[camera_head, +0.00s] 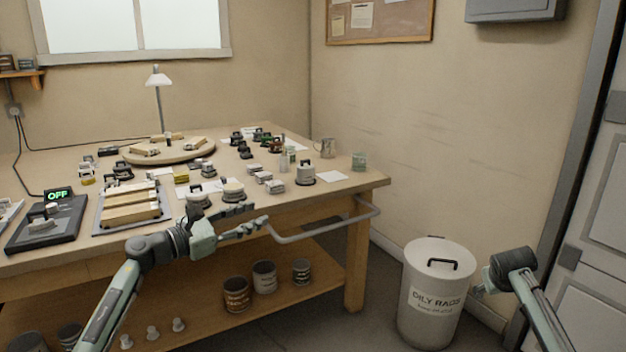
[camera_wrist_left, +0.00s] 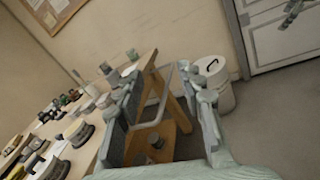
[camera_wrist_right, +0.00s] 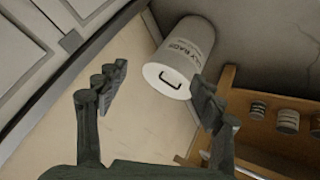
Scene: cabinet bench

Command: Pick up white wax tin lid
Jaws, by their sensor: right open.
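The white bin (camera_head: 438,262) labelled for oily rags stands right of the bench. A grey rail (camera_head: 325,230) runs along the bench's front right corner. A round wooden board (camera_head: 168,155), a tray of wooden blocks (camera_head: 100,224) and a desk lamp (camera_head: 159,88) crowd the bench top.

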